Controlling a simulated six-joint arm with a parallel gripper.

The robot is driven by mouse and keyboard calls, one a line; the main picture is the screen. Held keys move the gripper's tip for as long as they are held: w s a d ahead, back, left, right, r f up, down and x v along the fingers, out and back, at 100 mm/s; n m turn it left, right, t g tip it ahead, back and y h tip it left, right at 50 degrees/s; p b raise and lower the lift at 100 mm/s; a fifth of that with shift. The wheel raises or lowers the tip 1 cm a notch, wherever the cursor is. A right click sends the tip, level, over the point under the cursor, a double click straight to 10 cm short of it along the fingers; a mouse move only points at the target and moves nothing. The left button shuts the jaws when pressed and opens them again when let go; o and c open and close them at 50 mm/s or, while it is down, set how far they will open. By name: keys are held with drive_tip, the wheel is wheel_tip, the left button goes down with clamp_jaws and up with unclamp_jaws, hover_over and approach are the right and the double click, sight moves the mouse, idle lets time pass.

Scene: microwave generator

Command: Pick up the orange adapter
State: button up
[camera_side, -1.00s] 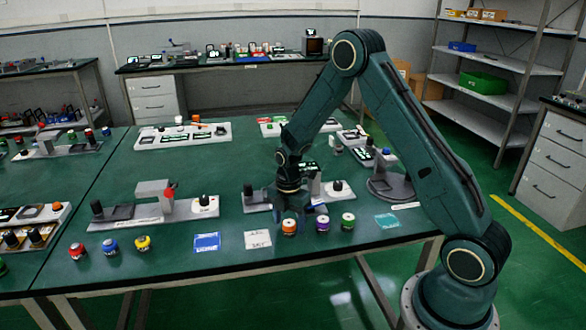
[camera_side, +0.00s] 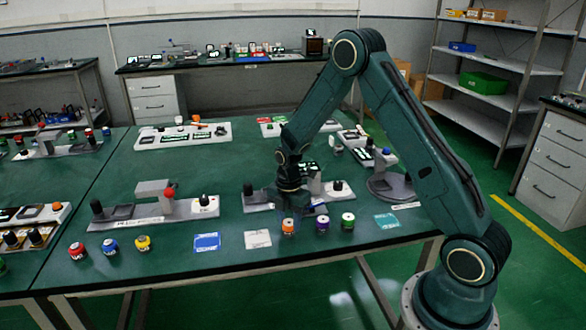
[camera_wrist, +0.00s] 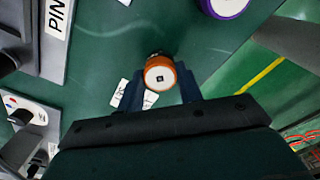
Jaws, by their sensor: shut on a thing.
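The orange adapter (camera_side: 288,227) is a small round piece near the front edge of the green table, left of a purple adapter (camera_side: 322,223) and a green adapter (camera_side: 348,221). My gripper (camera_side: 288,212) points down at it from above. In the wrist view the orange adapter (camera_wrist: 159,76) shows its orange rim and pale top between the two dark fingers of my gripper (camera_wrist: 158,92). The fingers are shut on it, one on each side. Whether its underside touches the table is hard to tell.
Behind my gripper stands a grey fixture (camera_side: 258,201) with black knobs. Red (camera_side: 77,252), blue (camera_side: 110,246) and yellow (camera_side: 143,243) adapters stand at the front left. Blue (camera_side: 207,242), white (camera_side: 257,239) and teal (camera_side: 386,220) cards lie flat. Bare table lies between the cards and the left fixture.

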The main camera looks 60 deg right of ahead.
sight(287, 219)
wheel_tip(287, 219, up, 20)
idle(0.6)
drive_tip(key=shift+w+f, duration=0.1)
idle(0.5)
drive_tip(key=w+d+f+m, duration=0.4)
drive_tip(key=w+d+f, duration=0.7)
drive_tip(key=w, duration=0.3)
drive_tip(key=shift+w+d+m, duration=0.25)
drive_tip(key=shift+d+m, duration=0.05)
drive_tip(key=shift+d, duration=0.1)
drive_tip(key=shift+f, duration=0.35)
drive_tip(key=shift+f, duration=2.65)
drive_tip(key=shift+f, duration=0.6)
